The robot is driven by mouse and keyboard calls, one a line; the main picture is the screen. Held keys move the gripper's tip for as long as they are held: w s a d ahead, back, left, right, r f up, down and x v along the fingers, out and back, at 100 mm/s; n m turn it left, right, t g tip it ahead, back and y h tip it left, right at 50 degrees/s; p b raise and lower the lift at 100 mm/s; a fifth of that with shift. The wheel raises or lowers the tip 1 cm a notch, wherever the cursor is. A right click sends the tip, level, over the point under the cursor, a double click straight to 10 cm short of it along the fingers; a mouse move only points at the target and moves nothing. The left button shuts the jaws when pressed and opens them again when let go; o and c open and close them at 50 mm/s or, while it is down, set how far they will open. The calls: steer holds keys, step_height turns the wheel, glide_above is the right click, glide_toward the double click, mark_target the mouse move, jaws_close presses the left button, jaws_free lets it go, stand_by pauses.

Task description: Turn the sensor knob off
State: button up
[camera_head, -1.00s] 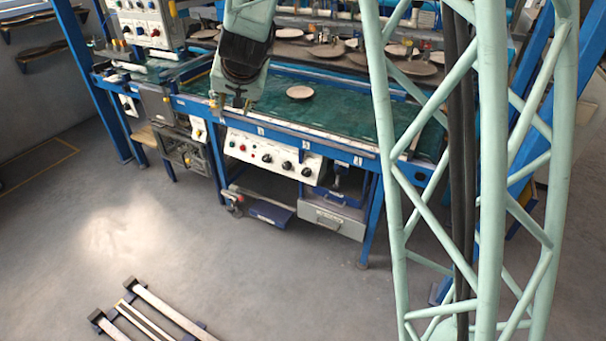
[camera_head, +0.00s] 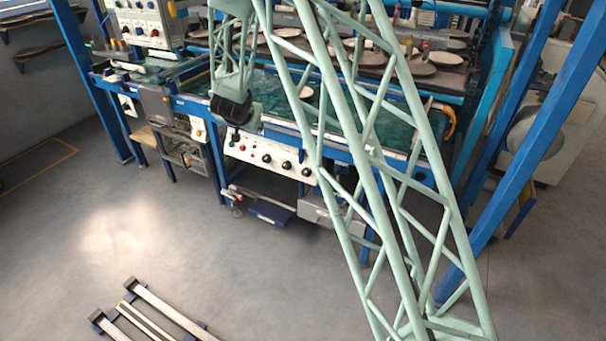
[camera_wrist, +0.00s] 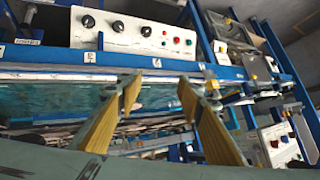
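A white control panel (camera_head: 268,157) sits on the front of the blue plate-dryer table. It carries black knobs (camera_head: 286,166) on its right part and red and green buttons to their left. In the wrist view, the panel (camera_wrist: 75,38) appears turned around, with black knobs (camera_wrist: 118,27) left of the coloured buttons (camera_wrist: 178,39). I cannot read which knob is the sensor knob. My gripper (camera_wrist: 158,88) is open and empty, with yellow pads on both fingers. It is apart from the panel. In the head view its fingers are small and unclear below the dark wrist.
A plate (camera_head: 305,93) lies on the green table surface (camera_head: 275,103). Another control box (camera_head: 140,25) stands at the upper left. A drawer box (camera_head: 318,210) is below the table. My lattice arm crosses the table's right side. The floor (camera_head: 180,240) in front is mostly clear.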

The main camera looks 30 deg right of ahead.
steer(key=w+d+f+m+h, duration=0.1)
steer(key=w+d+f+h, duration=0.15)
steer(key=f, duration=0.45)
steer(key=m+g+h+p, duration=0.1)
steer(key=m+g+h, duration=0.1)
steer(key=h, duration=0.3)
glide_toward(304, 172)
steer(key=shift+v, duration=2.45)
steer(key=shift+f, duration=0.15)
steer(key=shift+d, duration=0.1)
steer(key=shift+b+x, duration=1.15)
steer(key=shift+x, duration=5.65)
